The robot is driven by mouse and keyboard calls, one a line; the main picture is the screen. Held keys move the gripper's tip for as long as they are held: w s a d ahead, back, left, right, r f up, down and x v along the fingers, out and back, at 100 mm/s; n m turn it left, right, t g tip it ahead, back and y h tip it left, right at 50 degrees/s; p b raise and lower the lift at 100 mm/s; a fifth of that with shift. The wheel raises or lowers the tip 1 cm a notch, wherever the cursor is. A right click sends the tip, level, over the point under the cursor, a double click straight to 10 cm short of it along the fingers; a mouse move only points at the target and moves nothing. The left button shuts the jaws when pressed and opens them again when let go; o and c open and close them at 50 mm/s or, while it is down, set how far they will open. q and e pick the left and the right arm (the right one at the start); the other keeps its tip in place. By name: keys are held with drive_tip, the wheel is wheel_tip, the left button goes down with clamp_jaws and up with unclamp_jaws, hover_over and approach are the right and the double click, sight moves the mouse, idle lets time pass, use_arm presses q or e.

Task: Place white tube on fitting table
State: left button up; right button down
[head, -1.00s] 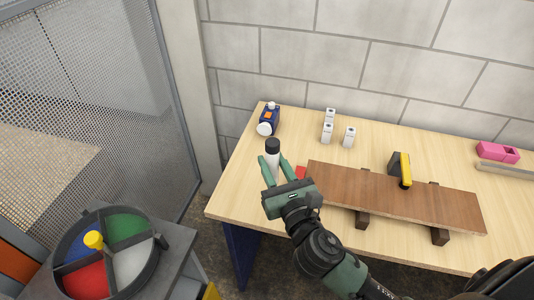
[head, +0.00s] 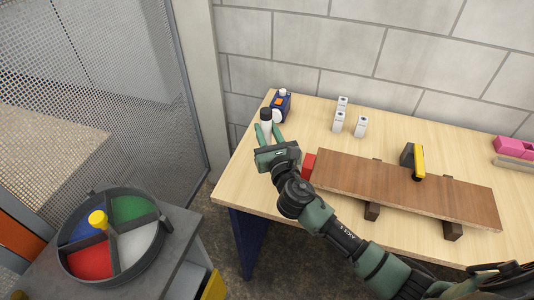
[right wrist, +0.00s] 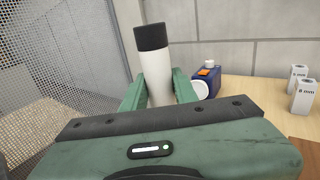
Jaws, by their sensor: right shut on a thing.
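The white tube (right wrist: 157,78) with a black cap stands upright between the fingers of my right gripper (right wrist: 158,92) in the right wrist view. In the head view the tube (head: 266,127) shows above the right gripper (head: 267,133), which is shut on it near the left end of the wooden table (head: 240,190). I cannot tell whether the tube's bottom touches the table, since the gripper hides it. My left gripper is not in view.
A blue bottle (head: 282,104) stands close behind the tube. A brown board (head: 410,190) on supports carries a yellow and black tool (head: 417,162). A red block (head: 308,166) is by its left end. A divided round tray (head: 113,268) sits lower left.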

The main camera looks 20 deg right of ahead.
wheel_tip(320, 180, down, 4)
drive_tip(key=shift+f+b, duration=0.15)
drive_tip(key=shift+b, duration=0.45)
drive_tip(key=shift+f+b, duration=0.9)
drive_tip(key=shift+f, duration=1.3)
drive_tip(key=shift+f, duration=0.15)
drive_tip(key=c, duration=1.1)
unclamp_jaws()
